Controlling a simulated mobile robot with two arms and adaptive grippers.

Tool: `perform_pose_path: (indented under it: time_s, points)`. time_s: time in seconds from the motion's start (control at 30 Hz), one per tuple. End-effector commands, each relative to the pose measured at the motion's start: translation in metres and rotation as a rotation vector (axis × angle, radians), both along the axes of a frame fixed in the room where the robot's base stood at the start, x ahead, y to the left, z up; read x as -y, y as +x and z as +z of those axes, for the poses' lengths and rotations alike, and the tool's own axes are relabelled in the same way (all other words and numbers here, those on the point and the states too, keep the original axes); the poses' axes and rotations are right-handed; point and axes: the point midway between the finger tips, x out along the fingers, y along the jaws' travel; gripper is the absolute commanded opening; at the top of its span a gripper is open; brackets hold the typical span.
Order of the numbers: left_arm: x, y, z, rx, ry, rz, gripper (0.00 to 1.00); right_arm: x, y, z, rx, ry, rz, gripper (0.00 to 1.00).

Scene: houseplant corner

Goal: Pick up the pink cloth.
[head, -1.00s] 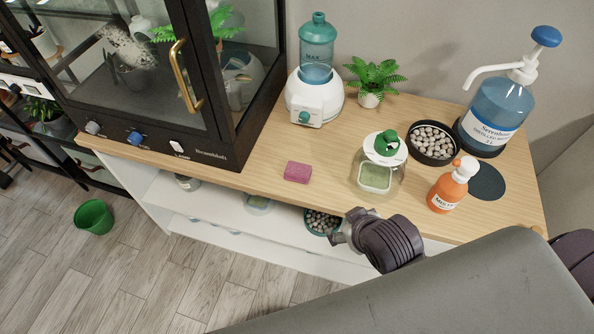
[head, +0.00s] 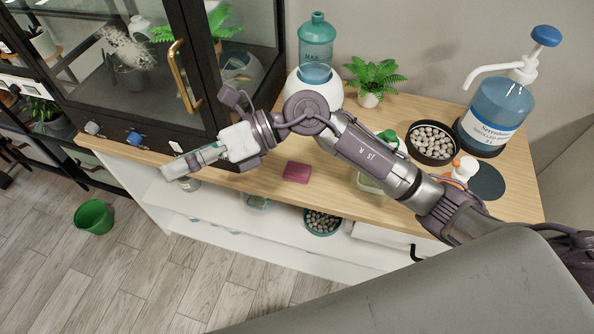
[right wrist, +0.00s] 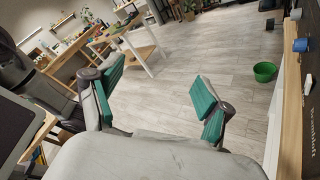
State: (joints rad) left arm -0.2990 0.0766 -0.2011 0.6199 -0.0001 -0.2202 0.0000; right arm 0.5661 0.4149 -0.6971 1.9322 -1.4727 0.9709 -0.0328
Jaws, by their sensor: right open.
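The pink cloth (head: 296,172), a small folded block, lies on the wooden top near its front edge, below my right forearm in the head view. My right gripper (head: 195,133) is open and empty, left of the cloth and in front of the dark glass cabinet. In the right wrist view, its two teal-padded fingers (right wrist: 158,72) are spread wide with only floor and distant furniture between them. The cloth is not in that view. My left gripper is not in view.
A white machine with a teal bottle (head: 316,45), a fern (head: 374,76), a pebble bowl (head: 433,143) and a pump jug (head: 497,112) stand on the counter. A green bucket (head: 94,217) stands on the floor.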

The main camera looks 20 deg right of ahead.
Motion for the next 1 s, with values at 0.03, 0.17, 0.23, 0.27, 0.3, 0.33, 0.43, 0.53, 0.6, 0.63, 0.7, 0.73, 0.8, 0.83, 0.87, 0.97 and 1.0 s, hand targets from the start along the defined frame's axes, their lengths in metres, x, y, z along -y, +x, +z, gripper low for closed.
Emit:
perform_pose_path:
  time_s: [0.03, 0.17, 0.23, 0.27, 0.3, 0.33, 0.43, 0.53, 0.6, 0.63, 0.7, 0.73, 0.8, 0.83, 0.87, 0.97, 1.0]
  points:
    - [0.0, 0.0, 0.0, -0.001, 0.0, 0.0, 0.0, 0.015, 0.009, -0.028, 0.082, -0.209, 0.054, 0.79]
    - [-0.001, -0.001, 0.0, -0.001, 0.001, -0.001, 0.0, 0.084, 0.039, -0.083, 0.19, -0.716, 0.134, 0.79]
    - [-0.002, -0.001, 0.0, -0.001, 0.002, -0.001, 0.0, 0.126, 0.056, -0.094, 0.207, -0.94, 0.144, 0.79]
    - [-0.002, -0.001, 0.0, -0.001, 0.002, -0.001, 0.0, 0.143, 0.062, -0.095, 0.208, -1.022, 0.143, 0.79]
    - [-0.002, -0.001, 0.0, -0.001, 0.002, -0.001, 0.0, 0.163, 0.069, -0.095, 0.204, -1.118, 0.139, 0.79]
    - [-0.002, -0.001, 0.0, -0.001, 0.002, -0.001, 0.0, 0.176, 0.073, -0.094, 0.2, -1.177, 0.136, 0.79]
    - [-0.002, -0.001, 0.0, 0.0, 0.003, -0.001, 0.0, 0.206, 0.081, -0.089, 0.183, -1.316, 0.124, 0.79]
    - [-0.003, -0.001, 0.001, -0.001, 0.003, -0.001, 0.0, 0.219, 0.083, -0.093, 0.169, -1.371, 0.119, 0.79]
    - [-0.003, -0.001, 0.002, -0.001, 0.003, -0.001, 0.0, 0.22, 0.083, -0.102, 0.165, -1.379, 0.12, 0.79]
    - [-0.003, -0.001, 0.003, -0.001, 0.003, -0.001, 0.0, 0.22, 0.082, -0.108, 0.164, -1.379, 0.121, 0.79]
    - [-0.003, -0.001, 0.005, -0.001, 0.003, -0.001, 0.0, 0.22, 0.082, -0.123, 0.164, -1.377, 0.122, 0.79]
    - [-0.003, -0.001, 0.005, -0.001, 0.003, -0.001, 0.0, 0.22, 0.082, -0.129, 0.164, -1.376, 0.122, 0.79]
    - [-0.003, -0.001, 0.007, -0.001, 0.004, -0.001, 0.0, 0.219, 0.082, -0.143, 0.166, -1.376, 0.122, 0.79]
    - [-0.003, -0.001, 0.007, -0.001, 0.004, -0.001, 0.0, 0.219, 0.082, -0.148, 0.167, -1.374, 0.123, 0.79]
    - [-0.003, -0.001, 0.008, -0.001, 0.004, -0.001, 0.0, 0.219, 0.083, -0.153, 0.166, -1.375, 0.122, 0.79]
    - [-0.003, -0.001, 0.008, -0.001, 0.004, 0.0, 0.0, 0.219, 0.083, -0.165, 0.168, -1.374, 0.121, 0.79]
    - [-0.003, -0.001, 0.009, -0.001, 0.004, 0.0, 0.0, 0.219, 0.083, -0.168, 0.168, -1.374, 0.121, 0.79]
